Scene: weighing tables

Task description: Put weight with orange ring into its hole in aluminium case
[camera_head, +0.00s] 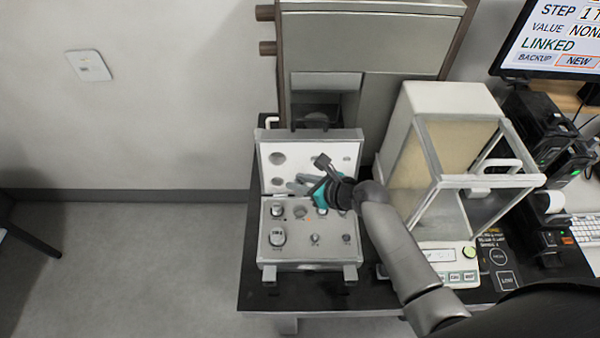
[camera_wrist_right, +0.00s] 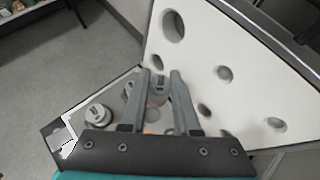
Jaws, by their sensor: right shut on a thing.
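The open aluminium case (camera_head: 298,254) stands on the black table, its lid (camera_head: 345,150) raised behind it. My right gripper (camera_head: 298,186) is above the back of the case, near the lid. In the right wrist view its fingers (camera_wrist_right: 160,78) are shut on a small grey metal weight (camera_wrist_right: 158,88). A small orange mark shows in the case beside an apparently empty round hole (camera_head: 300,211); the fingers partly hide this area in the wrist view. My left gripper is not in view.
Other weights sit in the case, such as a large one (camera_head: 278,237) at front left and one behind it (camera_head: 277,210). A glass-walled balance (camera_head: 440,175) stands close on the right. A monitor (camera_head: 550,40) is at upper right.

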